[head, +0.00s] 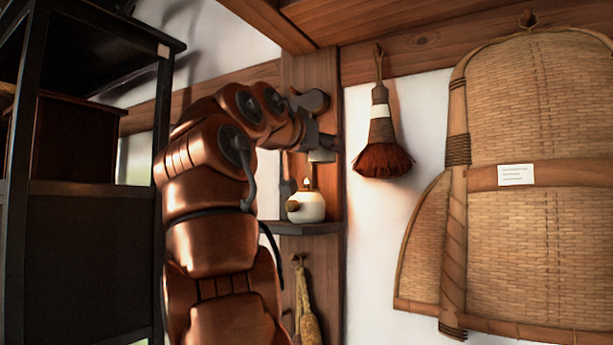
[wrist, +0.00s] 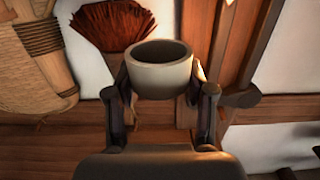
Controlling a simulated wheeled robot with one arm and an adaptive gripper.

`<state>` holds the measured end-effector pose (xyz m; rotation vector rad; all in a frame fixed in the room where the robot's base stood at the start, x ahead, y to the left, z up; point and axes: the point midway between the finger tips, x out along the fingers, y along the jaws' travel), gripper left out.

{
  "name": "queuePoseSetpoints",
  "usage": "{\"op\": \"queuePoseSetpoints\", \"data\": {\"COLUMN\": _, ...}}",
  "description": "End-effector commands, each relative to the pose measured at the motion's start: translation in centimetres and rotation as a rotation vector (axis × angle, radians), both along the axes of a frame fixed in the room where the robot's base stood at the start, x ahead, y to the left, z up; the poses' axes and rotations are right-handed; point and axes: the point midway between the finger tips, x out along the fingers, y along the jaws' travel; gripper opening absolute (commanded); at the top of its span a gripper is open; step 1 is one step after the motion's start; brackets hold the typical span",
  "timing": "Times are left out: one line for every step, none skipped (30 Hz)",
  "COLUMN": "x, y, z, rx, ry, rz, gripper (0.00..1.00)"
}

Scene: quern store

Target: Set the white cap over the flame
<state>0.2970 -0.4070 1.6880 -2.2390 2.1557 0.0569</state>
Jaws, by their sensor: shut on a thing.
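The white cap (wrist: 160,80) is between the two fingers of my gripper (wrist: 161,96) in the wrist view, with its open rim showing. In the head view the cap (head: 322,156) hangs below my gripper (head: 316,142), in the air. A small flame (head: 307,183) shows on top of a round white lamp (head: 311,208) on a small shelf. The cap is above the flame and a little to its right in the head view, apart from it. The wrist view does not show the lamp or flame. My arm hides the shelf's left part.
The dark shelf (head: 308,229) is fixed to a wooden post (head: 331,95). A brush (head: 382,150) hangs to its right, then a large woven basket (head: 545,220). A yellowish bundle (head: 308,318) hangs below the shelf. A black rack (head: 85,250) stands at left.

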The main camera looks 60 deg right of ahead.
Motion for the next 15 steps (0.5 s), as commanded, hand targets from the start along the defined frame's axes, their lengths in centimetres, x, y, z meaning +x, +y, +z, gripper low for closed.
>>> {"op": "queuePoseSetpoints", "data": {"x": 0.9, "y": -0.8, "z": 0.1, "rx": 0.003, "ry": 0.003, "rz": -0.001, "gripper": 0.19}}
{"op": "queuePoseSetpoints", "data": {"x": 1.3, "y": -1.2, "z": 0.1, "rx": 0.002, "ry": 0.002, "rz": -0.001, "gripper": 0.19}}
{"op": "queuePoseSetpoints", "data": {"x": 1.9, "y": -1.7, "z": 0.1, "rx": 0.002, "ry": 0.001, "rz": -0.001, "gripper": 0.19}}
{"op": "queuePoseSetpoints", "data": {"x": 2.3, "y": -2.1, "z": 0.0, "rx": 0.002, "ry": 0.000, "rz": -0.001, "gripper": 0.19}}
{"op": "queuePoseSetpoints", "data": {"x": 2.7, "y": -2.5, "z": -0.1, "rx": 0.003, "ry": 0.001, "rz": -0.001, "gripper": 0.19}}
{"op": "queuePoseSetpoints", "data": {"x": 3.3, "y": -3.0, "z": -0.2, "rx": 0.003, "ry": 0.001, "rz": -0.001, "gripper": 0.19}}
{"op": "queuePoseSetpoints", "data": {"x": 3.8, "y": -3.4, "z": -0.2, "rx": 0.004, "ry": 0.001, "rz": -0.001, "gripper": 0.19}}
{"op": "queuePoseSetpoints", "data": {"x": 4.2, "y": -3.8, "z": -0.2, "rx": 0.003, "ry": 0.001, "rz": -0.001, "gripper": 0.19}}
{"op": "queuePoseSetpoints", "data": {"x": 4.7, "y": -4.2, "z": -0.3, "rx": 0.003, "ry": -0.001, "rz": -0.001, "gripper": 0.19}}
{"op": "queuePoseSetpoints", "data": {"x": 5.1, "y": -4.6, "z": -0.3, "rx": 0.002, "ry": -0.002, "rz": -0.001, "gripper": 0.19}}
{"op": "queuePoseSetpoints", "data": {"x": 5.5, "y": -5.0, "z": -0.3, "rx": 0.002, "ry": -0.002, "rz": -0.001, "gripper": 0.19}}
{"op": "queuePoseSetpoints", "data": {"x": 6.1, "y": -5.5, "z": -0.4, "rx": 0.002, "ry": -0.001, "rz": 0.000, "gripper": 0.19}}
{"op": "queuePoseSetpoints", "data": {"x": 6.5, "y": -5.9, "z": -0.5, "rx": 0.003, "ry": 0.000, "rz": 0.000, "gripper": 0.19}}
{"op": "queuePoseSetpoints", "data": {"x": 6.9, "y": -6.2, "z": -0.6, "rx": 0.003, "ry": 0.001, "rz": 0.000, "gripper": 0.19}}
{"op": "queuePoseSetpoints", "data": {"x": 7.4, "y": -6.6, "z": -0.7, "rx": 0.003, "ry": 0.001, "rz": 0.000, "gripper": 0.19}}
